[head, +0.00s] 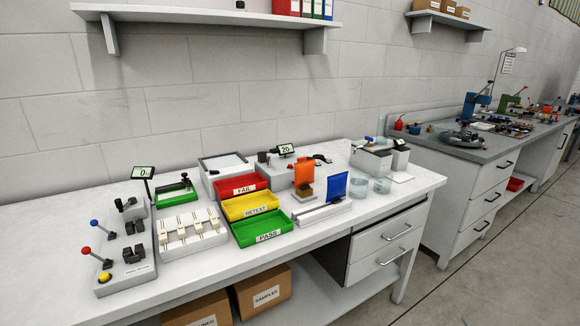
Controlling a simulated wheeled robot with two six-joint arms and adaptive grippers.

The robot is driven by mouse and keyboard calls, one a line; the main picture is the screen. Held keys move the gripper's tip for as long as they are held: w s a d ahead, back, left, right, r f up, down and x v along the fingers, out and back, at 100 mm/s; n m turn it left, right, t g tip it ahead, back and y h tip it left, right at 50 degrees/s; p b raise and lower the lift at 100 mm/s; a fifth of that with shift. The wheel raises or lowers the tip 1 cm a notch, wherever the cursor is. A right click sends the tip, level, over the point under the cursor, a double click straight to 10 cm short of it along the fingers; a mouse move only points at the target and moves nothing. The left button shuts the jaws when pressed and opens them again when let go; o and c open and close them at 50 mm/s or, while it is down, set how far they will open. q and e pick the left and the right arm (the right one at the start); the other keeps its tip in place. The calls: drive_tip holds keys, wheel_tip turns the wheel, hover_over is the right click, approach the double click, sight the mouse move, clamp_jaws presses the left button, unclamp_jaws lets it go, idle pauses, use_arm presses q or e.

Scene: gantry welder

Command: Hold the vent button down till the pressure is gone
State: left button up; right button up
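A grey test fixture (125,262) stands at the left end of the white bench. A yellow round button (105,277) sits at its front left corner; I cannot read a label that marks it as the vent button. A red-knobbed lever (87,250) and a blue-knobbed lever (94,223) rise from the fixture's left side. Black clamps (134,253) sit on its top. A small display (143,172) on a post behind it seems to read 0. Neither of my grippers is in view, and nothing touches the button.
A white tray of small parts (161,238) stands right of the fixture. Red (220,195), yellow (226,211) and green (238,241) bins follow. A second display (286,149) reads about 20. The bench's front left strip (62,285) is clear.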

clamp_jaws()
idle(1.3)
